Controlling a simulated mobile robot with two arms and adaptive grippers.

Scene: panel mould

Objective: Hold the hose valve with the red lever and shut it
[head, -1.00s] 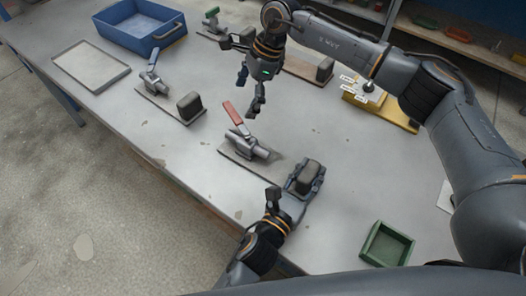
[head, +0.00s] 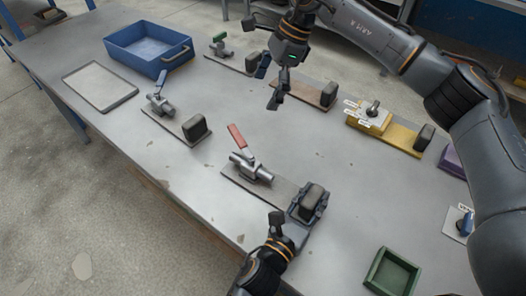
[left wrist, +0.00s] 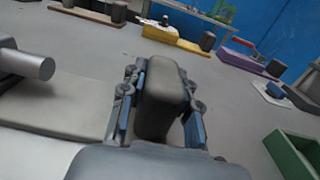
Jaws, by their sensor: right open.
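The hose valve (head: 251,169) is a grey metal valve on a flat board, with a red lever (head: 237,136) slanting up and left from it. A dark upright block (head: 312,198) stands at the board's right end. My left gripper (head: 306,205) has its fingers on both sides of this block, shut on it. In the left wrist view the block (left wrist: 162,98) stands between the fingers, and the grey pipe end (left wrist: 35,67) shows at left; the lever is out of that view. My right gripper (head: 270,86) is open and empty, above and beyond the lever, apart from it.
Other boards carry a blue-lever valve (head: 162,106), a green-lever valve (head: 220,45) and a yellow base (head: 398,140) with white tags. A blue bin (head: 135,48), a grey tray (head: 100,85) and a green box (head: 391,272) stand around. Bare table lies right of the red-lever valve.

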